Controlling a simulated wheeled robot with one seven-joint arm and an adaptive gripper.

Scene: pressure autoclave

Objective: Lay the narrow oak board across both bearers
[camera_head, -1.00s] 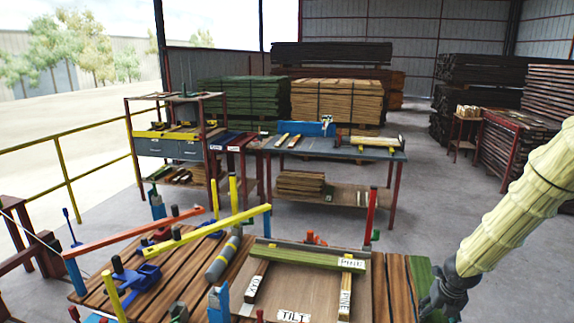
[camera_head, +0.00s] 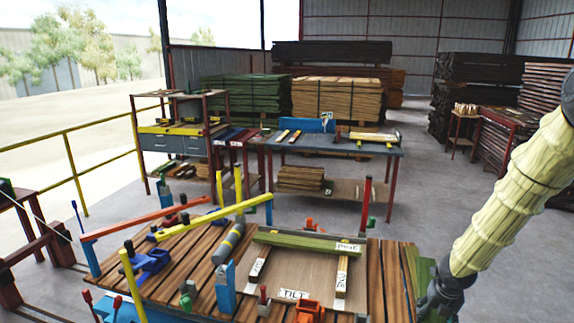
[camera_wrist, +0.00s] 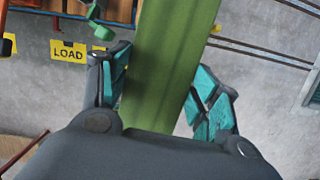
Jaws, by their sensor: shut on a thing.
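My gripper (camera_wrist: 168,78) is shut on a green board (camera_wrist: 160,60), which runs lengthwise between its teal-padded fingers in the wrist view. In the head view my gripper (camera_head: 438,298) is at the bottom right, just off the workbench's right edge; green shows beside it, partly hidden by my arm. Two pale bearers lie on the bench panel, the left bearer (camera_head: 262,257) by an OAK label and the right bearer (camera_head: 343,265) by a PINE label. Another greenish board (camera_head: 308,243) lies across their far ends. The near parts of both bearers are bare.
The slatted workbench (camera_head: 385,285) carries a TILT label (camera_head: 293,295), an orange clamp (camera_head: 308,312) and blue posts. A yellow bar (camera_head: 212,217) and a red bar (camera_head: 140,222) stand raised at the left. A grey table (camera_head: 340,148) stands behind, with clear floor between.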

